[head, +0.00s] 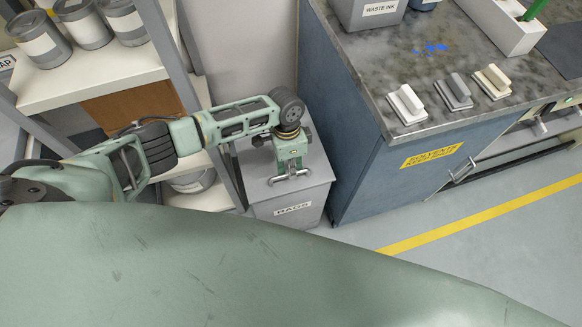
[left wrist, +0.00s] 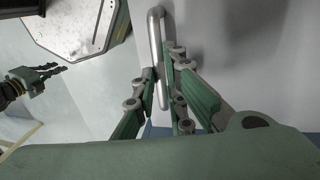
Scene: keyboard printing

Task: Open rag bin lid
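The grey rag bin (head: 318,190) stands on the floor between the shelf and the blue cabinet, with a RAGS label (head: 292,209) on its front. Its lid is down. My left gripper (head: 291,172) points down over the front part of the lid, at a metal bar handle. In the left wrist view the handle (left wrist: 155,30) runs between the two fingers of my left gripper (left wrist: 161,75). The fingers are close in on both sides and look shut on it. Another gripper, apparently my right one (left wrist: 52,72), shows small at the left; its finger gap is unclear.
A shelf (head: 95,75) with several cans stands at the left, close to my left arm. The blue solvents cabinet (head: 350,165) stands right beside the bin, with stamps and a waste ink container (head: 372,12) on top. Floor with a yellow line (head: 470,220) is clear at the right.

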